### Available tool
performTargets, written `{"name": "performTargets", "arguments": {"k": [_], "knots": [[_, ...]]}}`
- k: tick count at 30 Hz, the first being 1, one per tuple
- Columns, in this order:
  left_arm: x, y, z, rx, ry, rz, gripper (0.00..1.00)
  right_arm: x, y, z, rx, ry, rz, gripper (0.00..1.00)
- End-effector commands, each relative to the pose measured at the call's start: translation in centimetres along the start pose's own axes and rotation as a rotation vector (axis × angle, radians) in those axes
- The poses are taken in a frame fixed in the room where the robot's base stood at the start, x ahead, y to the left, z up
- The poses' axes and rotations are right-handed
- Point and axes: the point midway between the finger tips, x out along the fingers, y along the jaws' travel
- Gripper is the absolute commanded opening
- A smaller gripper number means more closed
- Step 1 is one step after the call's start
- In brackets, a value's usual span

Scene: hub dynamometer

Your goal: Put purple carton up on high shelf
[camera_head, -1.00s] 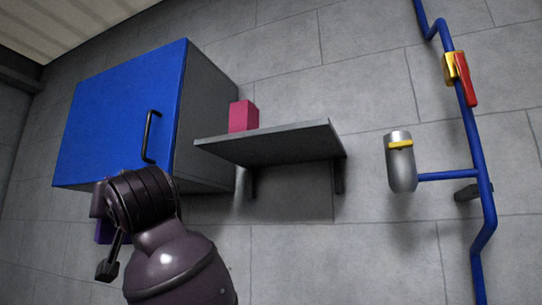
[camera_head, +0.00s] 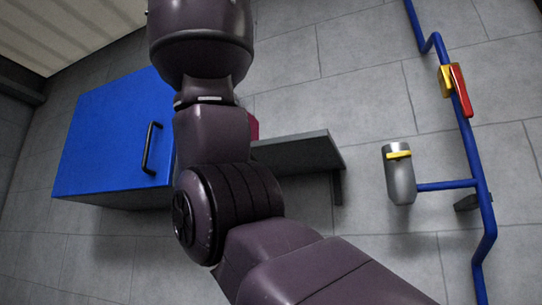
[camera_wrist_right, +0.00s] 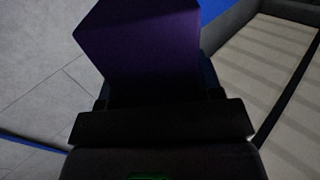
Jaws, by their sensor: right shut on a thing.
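The purple carton (camera_wrist_right: 140,45) fills the upper middle of the right wrist view. My right gripper (camera_wrist_right: 155,92) is shut on it, and its dark fingers hide the carton's lower end. In the head view my right arm rises through the middle and leaves by the top edge, so the gripper and carton are out of that view. The grey shelf (camera_head: 300,150) is on the wall just right of my arm, its left part hidden behind the arm. My left gripper is in neither view.
A pink box (camera_head: 253,128) on the shelf is mostly hidden by my arm. A blue-fronted cabinet (camera_head: 110,140) with a black handle is left of the shelf. To the right are a grey cylinder (camera_head: 400,175) and a blue pipe (camera_head: 474,150) with a red-and-yellow fitting.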

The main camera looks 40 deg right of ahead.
Motion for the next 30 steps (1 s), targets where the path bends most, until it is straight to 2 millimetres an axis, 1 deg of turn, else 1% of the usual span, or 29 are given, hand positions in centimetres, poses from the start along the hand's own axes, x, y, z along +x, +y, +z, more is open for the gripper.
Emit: {"name": "performTargets", "arguments": {"k": [1, 3, 9, 12, 15, 18, 20, 24, 30], "knots": [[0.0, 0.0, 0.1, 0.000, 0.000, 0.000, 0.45, -0.6, 0.6, -0.8, 0.000, -0.001, 0.015, 0.28], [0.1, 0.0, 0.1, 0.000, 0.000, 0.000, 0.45, -1.1, 1.4, -1.7, 0.000, -0.002, 0.036, 0.28], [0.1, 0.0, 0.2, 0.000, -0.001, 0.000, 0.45, -2.3, 3.6, -3.9, -0.001, -0.006, 0.099, 0.28], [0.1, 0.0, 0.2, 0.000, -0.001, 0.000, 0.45, -2.7, 5.0, -4.8, -0.002, -0.009, 0.138, 0.28], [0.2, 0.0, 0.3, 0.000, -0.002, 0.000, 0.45, -2.4, 6.7, -5.3, -0.003, -0.013, 0.189, 0.28], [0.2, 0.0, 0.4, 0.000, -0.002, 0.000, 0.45, -1.2, 8.1, -4.9, -0.005, -0.016, 0.241, 0.28], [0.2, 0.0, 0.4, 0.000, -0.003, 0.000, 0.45, -0.5, 8.7, -4.4, -0.005, -0.014, 0.264, 0.28], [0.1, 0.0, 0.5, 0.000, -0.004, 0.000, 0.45, 0.8, 9.2, -3.1, -0.007, -0.014, 0.295, 0.28], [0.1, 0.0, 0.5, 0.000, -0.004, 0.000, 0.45, 2.2, 9.5, -1.2, -0.007, -0.012, 0.325, 0.28]]}}
